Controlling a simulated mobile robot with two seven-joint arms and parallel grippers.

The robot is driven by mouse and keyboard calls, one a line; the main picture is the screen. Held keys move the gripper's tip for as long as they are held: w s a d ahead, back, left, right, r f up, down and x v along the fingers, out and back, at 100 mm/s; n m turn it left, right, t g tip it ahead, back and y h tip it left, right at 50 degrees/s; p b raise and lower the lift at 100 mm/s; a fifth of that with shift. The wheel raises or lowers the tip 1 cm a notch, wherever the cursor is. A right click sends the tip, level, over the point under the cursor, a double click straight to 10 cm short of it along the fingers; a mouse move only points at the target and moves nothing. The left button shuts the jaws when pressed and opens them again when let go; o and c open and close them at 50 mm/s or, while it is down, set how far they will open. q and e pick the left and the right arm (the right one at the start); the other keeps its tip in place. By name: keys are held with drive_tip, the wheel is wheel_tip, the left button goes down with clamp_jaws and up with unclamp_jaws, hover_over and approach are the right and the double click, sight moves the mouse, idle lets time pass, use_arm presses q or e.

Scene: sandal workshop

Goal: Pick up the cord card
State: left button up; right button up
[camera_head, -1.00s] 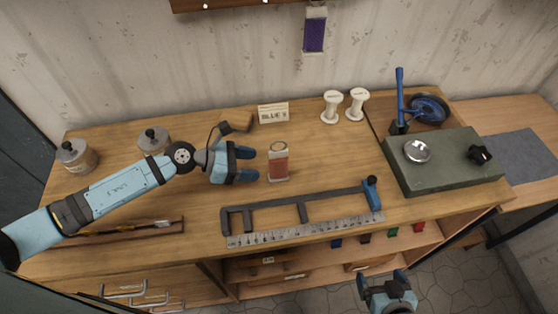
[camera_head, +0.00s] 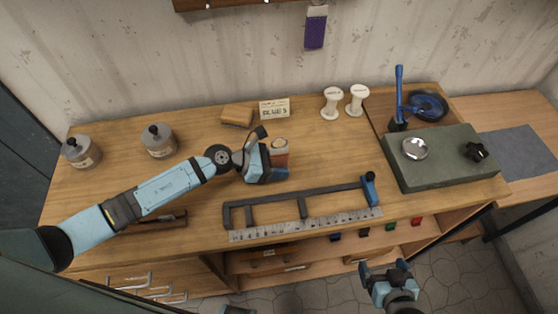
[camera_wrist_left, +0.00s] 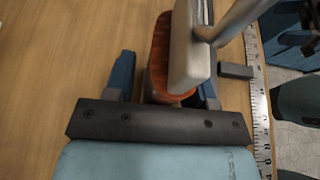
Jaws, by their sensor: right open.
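A gap shows at the left finger; contact at the right finger is unclear. My right gripper (camera_head: 386,270) is open and empty, low in front of the bench. A purple-wound card (camera_head: 315,30) hangs on the wall.
A blue-handled frame (camera_head: 300,202) and a steel ruler (camera_head: 305,227) lie in front of the card. A label card (camera_head: 274,109), tan block (camera_head: 237,116) and two white spools (camera_head: 332,104) stand behind. A green slab (camera_head: 440,170) is at right. Bench between spools and frame is clear.

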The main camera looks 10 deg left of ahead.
use_arm(q)
clamp_jaws()
drive_tip(key=shift+r, duration=0.1)
wheel_tip(320, 180, up, 20)
drive_tip(key=shift+f, duration=0.1)
idle(0.5)
